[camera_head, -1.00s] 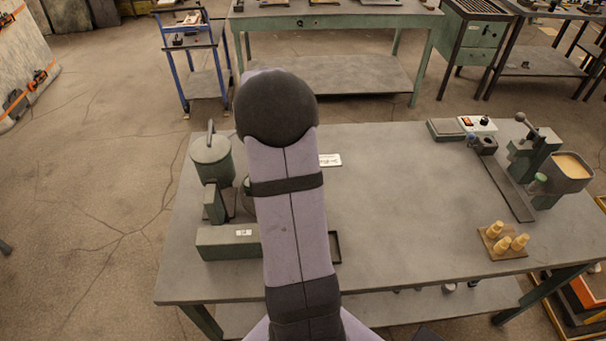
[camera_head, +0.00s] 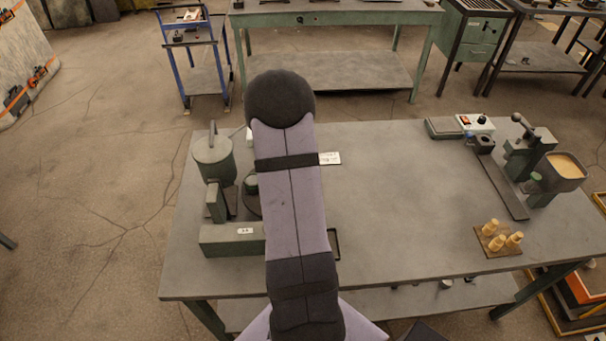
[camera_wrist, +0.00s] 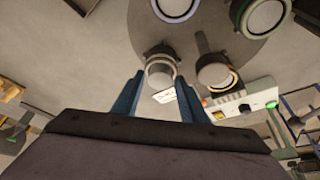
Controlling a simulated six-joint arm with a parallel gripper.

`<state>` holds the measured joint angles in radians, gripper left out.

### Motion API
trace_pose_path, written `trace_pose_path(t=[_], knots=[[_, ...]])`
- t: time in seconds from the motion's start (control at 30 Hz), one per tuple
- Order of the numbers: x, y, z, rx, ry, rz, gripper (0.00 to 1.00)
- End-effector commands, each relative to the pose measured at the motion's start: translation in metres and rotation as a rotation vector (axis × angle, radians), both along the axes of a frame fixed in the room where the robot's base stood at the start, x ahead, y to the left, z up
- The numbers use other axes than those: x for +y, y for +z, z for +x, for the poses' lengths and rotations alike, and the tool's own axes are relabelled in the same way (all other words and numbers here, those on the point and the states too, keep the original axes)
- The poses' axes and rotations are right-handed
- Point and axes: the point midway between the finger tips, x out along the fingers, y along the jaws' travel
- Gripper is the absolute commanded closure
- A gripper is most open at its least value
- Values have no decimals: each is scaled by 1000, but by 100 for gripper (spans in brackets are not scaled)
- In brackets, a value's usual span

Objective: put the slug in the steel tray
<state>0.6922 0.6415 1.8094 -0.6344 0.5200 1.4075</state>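In the wrist view, my gripper (camera_wrist: 161,82) has its two blue fingers spread apart. A grey round part (camera_wrist: 160,66) with a pale rim shows between and beyond the fingertips; I see no clear contact with it. I cannot tell whether it is the slug, and I can pick out no sure slug elsewhere. In the head view, my arm hides the gripper. A dark rim (camera_head: 335,243) just right of my arm may be the tray's edge; most of it is hidden behind the arm.
In the wrist view, a grey disc (camera_wrist: 210,22) bears several round cups, near a white control box (camera_wrist: 243,104). The table's middle (camera_head: 400,200) is clear.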

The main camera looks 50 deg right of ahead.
Motion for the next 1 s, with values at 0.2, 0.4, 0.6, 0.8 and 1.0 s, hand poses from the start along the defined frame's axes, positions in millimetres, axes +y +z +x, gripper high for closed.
trace_pose_path(t=[0.2,0.4,0.6,0.8,1.0], knots=[[0,1,0,-1,0,0,97],[0,1,0,-1,0,-1,98],[-1,15,1,-4,-1,-4,98],[-1,45,1,-6,-1,-5,98],[0,77,1,-4,0,-3,98]])
